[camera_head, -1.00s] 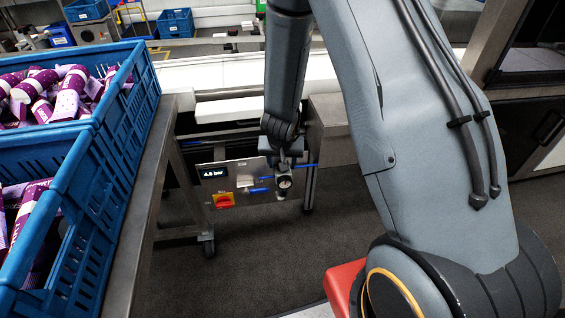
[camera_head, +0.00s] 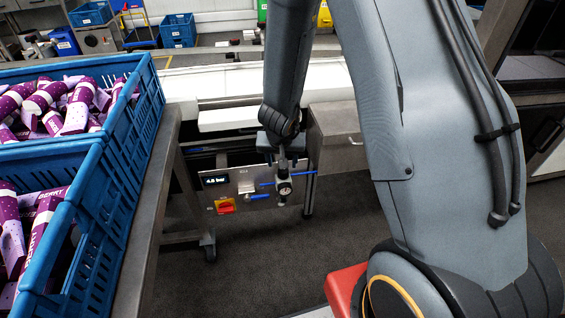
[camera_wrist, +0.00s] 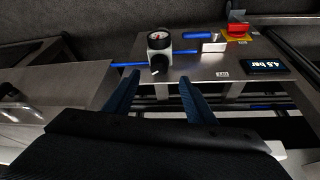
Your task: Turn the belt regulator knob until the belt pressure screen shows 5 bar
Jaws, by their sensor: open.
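The regulator, with a black knob (camera_wrist: 160,66) under a round white-faced gauge (camera_wrist: 159,37), sits on a steel panel (camera_wrist: 195,67). In the head view the gauge (camera_head: 284,189) shows just below my gripper (camera_head: 283,165). In the wrist view my gripper (camera_wrist: 160,82) has its two blue fingers apart and empty. The knob lies in line with the gap, just beyond the fingertips; I see no contact. The black pressure screen (camera_wrist: 264,66) reads 4-point-something bar, probably 4.5; its last digit is blurred. The screen also shows in the head view (camera_head: 215,180).
A red switch on a yellow plate (camera_head: 225,206), a blue valve handle (camera_head: 258,196) and a blue hose (camera_head: 302,174) are close to the regulator. Blue crates (camera_head: 95,160) of purple packs stand on a steel table at left. The dark floor in front is clear.

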